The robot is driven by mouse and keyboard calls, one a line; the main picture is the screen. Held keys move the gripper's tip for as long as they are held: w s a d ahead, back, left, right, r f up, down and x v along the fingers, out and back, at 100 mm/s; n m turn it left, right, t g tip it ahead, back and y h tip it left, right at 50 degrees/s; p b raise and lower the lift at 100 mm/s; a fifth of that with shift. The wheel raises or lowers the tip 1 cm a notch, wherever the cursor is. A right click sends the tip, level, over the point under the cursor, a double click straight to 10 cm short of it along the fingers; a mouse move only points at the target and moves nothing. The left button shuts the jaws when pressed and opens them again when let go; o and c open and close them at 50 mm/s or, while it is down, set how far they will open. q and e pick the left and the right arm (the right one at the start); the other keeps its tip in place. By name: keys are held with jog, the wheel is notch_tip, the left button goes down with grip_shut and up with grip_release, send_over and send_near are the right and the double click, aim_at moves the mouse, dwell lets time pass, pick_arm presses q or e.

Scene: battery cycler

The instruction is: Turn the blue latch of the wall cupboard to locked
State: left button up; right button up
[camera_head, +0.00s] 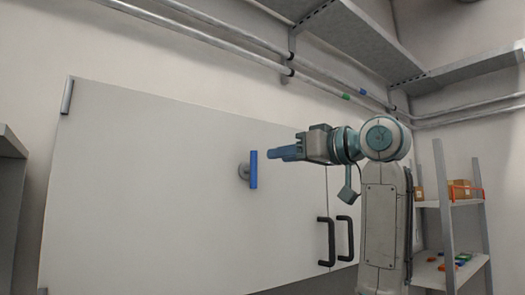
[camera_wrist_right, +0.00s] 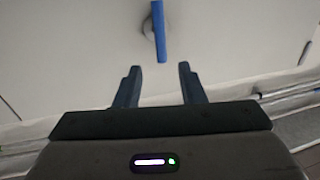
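The blue latch (camera_head: 254,170) is an upright bar on a round grey mount, on the white door of the wall cupboard (camera_head: 150,190). My right gripper (camera_head: 271,154) points left at the latch from its right side, near the upper half of the bar, with a small gap between. In the right wrist view the latch (camera_wrist_right: 158,32) lies straight ahead, its near end just beyond the fingertips. The two fingers of the right gripper (camera_wrist_right: 160,70) are apart with nothing between them. My left gripper is not in view.
Two black door handles (camera_head: 326,242) sit lower right on the cupboard, near my right arm. Pipes (camera_head: 225,40) run along the wall above. A shelf rack (camera_head: 447,200) with boxes and small coloured items stands at the right. The door around the latch is clear.

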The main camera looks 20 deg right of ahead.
aim_at(256, 159)
jog(key=p+x, duration=0.1)
jog(key=x, duration=0.1)
jog(key=p+x, duration=0.1)
jog(key=x, duration=0.2)
jog(key=shift+s+a+r, duration=0.1)
jog(key=shift+a+r, duration=0.05)
jog(key=shift+r, duration=0.05)
jog(key=shift+p+x, duration=0.55)
jog(key=shift+x, duration=0.3)
jog(key=shift+f, duration=0.2)
grip_shut()
